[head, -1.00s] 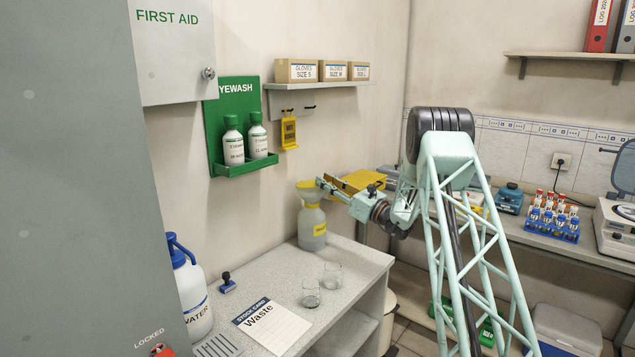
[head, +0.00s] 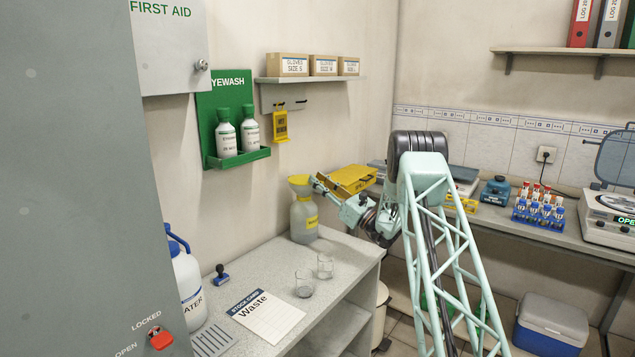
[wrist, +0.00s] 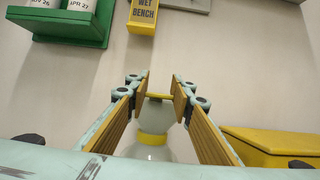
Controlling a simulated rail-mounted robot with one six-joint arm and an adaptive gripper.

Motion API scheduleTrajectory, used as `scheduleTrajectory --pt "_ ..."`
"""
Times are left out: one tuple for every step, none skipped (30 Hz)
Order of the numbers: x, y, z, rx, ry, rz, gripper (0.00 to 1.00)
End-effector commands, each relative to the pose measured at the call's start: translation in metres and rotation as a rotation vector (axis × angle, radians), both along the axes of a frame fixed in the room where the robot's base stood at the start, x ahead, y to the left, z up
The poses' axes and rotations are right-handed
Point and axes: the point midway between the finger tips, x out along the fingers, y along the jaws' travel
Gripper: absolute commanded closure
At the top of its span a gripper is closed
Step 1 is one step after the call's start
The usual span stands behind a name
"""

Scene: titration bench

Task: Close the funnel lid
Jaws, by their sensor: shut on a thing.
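The bottle's yellow collar (wrist: 153,141) shows below. The lid's hinge and exact angle are too small to tell.
A yellow box (head: 354,178) lies just right of my gripper. A yellow tag (head: 281,126) hangs on the wall above. The green eyewash holder (head: 232,160) is up left. Two glass beakers (head: 305,284) stand in front, near a Waste card (head: 265,316).

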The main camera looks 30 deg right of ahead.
Motion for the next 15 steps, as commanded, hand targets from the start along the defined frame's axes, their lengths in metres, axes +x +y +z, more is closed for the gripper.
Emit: scheduleTrajectory --pt "0.0000 -0.0003 0.0004 -0.001 0.000 0.000 0.97" --pt "-0.0001 -0.0004 0.0005 -0.001 0.000 0.000 0.97" --pt "0.0000 -0.0002 0.0005 -0.001 0.000 0.000 0.75" --pt "0.0000 -0.0002 0.0005 -0.001 0.000 0.000 0.72" --pt "0.0000 -0.0002 0.0006 0.000 -0.001 0.000 0.70" --pt "0.0000 -0.0002 0.0006 0.000 -0.001 0.000 0.66" --pt "0.0000 -0.0002 0.0006 0.000 -0.001 0.000 0.64" --pt "0.0000 -0.0001 0.0005 -0.001 0.000 0.000 0.64" --pt "0.0001 -0.0001 0.0006 -0.001 0.000 0.000 0.64" --pt "0.0001 -0.0001 0.0006 -0.001 0.000 0.000 0.64" --pt "0.0001 0.0000 0.0006 -0.001 0.000 0.000 0.64" --pt "0.0001 0.0000 0.0006 0.000 -0.001 0.000 0.64" --pt "0.0001 0.0000 0.0006 0.000 -0.001 0.000 0.64" --pt "0.0001 0.0000 0.0006 0.000 -0.001 0.000 0.64" --pt "0.0001 0.0000 0.0006 0.000 -0.001 0.000 0.64"
